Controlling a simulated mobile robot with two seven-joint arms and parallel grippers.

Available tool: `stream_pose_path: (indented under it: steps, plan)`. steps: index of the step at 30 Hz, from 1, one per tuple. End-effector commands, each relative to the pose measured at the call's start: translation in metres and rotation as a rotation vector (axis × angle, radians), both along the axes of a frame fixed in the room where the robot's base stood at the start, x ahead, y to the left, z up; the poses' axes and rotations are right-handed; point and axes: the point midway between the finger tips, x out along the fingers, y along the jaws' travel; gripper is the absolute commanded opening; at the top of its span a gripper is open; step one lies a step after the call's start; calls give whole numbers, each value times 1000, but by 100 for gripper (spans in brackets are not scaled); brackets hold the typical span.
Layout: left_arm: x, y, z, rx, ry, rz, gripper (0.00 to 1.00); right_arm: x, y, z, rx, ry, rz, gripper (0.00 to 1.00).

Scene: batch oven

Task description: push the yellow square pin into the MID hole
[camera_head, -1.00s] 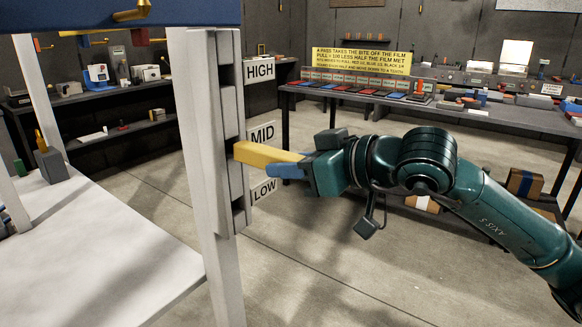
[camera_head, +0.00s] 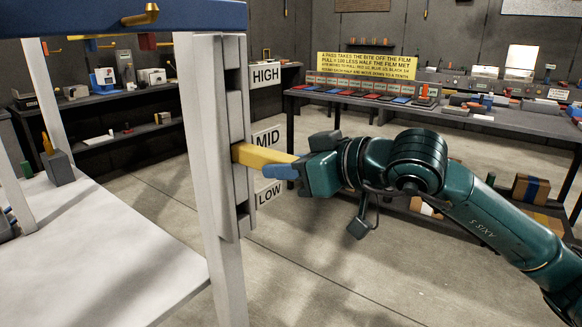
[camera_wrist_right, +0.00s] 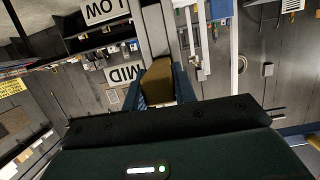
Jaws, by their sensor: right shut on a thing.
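The yellow square pin (camera_head: 262,157) lies roughly level in the blue-tipped jaws of my right gripper (camera_head: 292,168), which is shut on it. The pin's left end meets the grey slotted strip (camera_head: 237,105) on the white post, at the opening between the MID label (camera_head: 267,137) and the LOW label (camera_head: 269,194). I cannot tell how far its end is inside the MID hole, because the pin covers that opening. In the right wrist view the pin (camera_wrist_right: 158,80) sits between the blue fingers, in front of the grey strip. My left gripper is not in view.
The white post (camera_head: 203,150) rises beside a white table (camera_head: 100,250) at the left, under a blue beam (camera_head: 80,18). A HIGH label (camera_head: 266,74) hangs above. A workbench (camera_head: 470,118) with coloured blocks stands behind my right arm. Open floor lies below the arm.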

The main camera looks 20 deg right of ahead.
Motion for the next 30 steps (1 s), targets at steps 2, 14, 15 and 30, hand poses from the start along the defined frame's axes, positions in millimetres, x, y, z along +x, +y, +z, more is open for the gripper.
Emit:
stream_pose_path:
  steps: [2,14,15,30]
  plan:
    - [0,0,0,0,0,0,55,2,2,0,0,-1,1,0]
    - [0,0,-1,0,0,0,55,10,7,1,0,-2,0,0]
    - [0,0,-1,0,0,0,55,10,8,1,0,-2,0,0]
    - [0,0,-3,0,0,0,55,20,16,1,0,-2,0,0]
